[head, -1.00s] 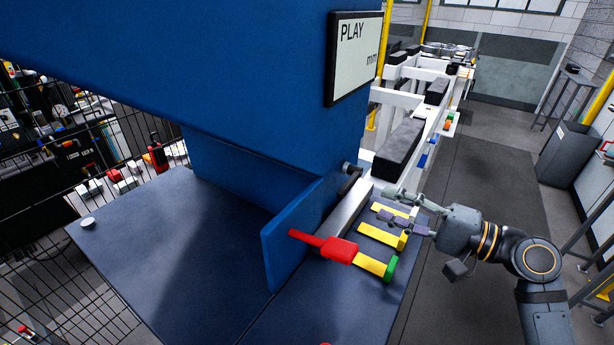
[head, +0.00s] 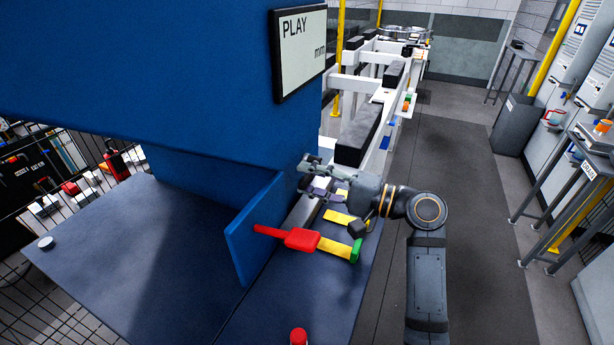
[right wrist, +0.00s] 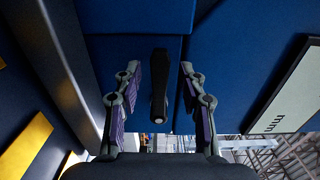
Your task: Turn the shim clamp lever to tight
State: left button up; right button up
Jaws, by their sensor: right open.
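The shim clamp lever (right wrist: 159,85) is a black handle against the blue machine (right wrist: 125,60). In the right wrist view it stands between the two fingers of my right gripper, with a gap on each side. In the head view my right gripper (head: 308,178) is open beside the blue machine, and its fingers hide the lever. I cannot tell from these views which setting the lever points to. My left gripper is not in view.
A red handle piece (head: 301,239) lies over a yellow bar with a green end (head: 356,251) on the dark blue table (head: 120,260). An upright blue plate (head: 252,230) stands beside it. A "PLAY mm" display (head: 300,55) hangs above. A red cap (head: 298,337) is at the front.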

jog(key=shift+w+a, duration=0.2)
jog(key=shift+a, duration=0.45)
jog(key=shift+d, duration=0.1)
grip_shut()
